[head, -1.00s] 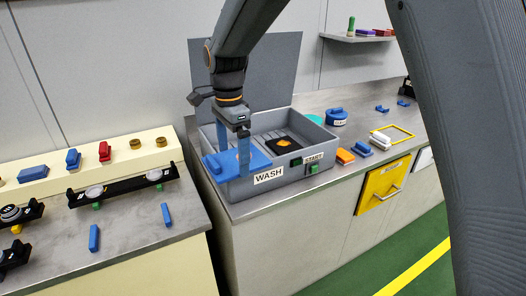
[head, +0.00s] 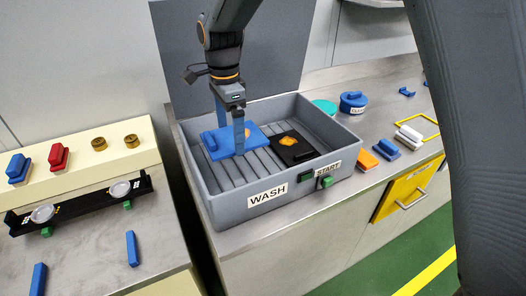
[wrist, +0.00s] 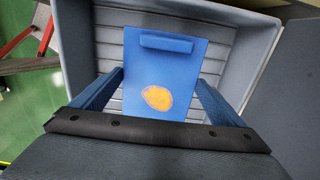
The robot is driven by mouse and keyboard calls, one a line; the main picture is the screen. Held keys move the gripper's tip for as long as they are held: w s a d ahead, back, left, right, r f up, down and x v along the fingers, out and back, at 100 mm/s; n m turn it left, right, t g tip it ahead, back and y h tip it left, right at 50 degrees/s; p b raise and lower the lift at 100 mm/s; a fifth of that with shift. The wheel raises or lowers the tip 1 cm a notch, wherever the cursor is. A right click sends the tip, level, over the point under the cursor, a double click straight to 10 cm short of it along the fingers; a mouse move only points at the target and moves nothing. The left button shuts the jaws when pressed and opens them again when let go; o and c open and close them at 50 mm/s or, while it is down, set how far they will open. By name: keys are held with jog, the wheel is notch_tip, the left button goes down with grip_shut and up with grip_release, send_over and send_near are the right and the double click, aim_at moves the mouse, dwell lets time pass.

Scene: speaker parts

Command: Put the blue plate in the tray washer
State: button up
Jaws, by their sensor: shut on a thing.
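The blue plate (head: 226,146) is flat, with a raised blue bar at one end and an orange-yellow patch at the other. My gripper (head: 238,150) points down and is shut on the plate's sides. The plate is over the left part of the grey tray washer (head: 227,206), inside its walls; I cannot tell whether it touches the ribbed floor. In the wrist view the plate (wrist: 166,76) lies between the two blue fingers, with the washer wall around it. A black plate (head: 292,148) with an orange patch lies in the washer to the right of the blue plate.
The washer's grey lid (head: 232,62) stands open behind. A green button (head: 327,182) is on its front near START. Orange (head: 368,159), blue (head: 386,149) and white (head: 408,134) blocks lie on the counter to the right, near a yellow frame (head: 419,124).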

aim_at(234, 168)
notch_tip(234, 168, down, 10)
jog(key=shift+f+p, duration=0.1)
jog(key=shift+p, duration=1)
jog(key=shift+f, duration=0.1)
jog(key=o, duration=0.9)
notch_tip(234, 168, up, 12)
jog(key=b, duration=0.3)
jog(key=shift+r, duration=0.2)
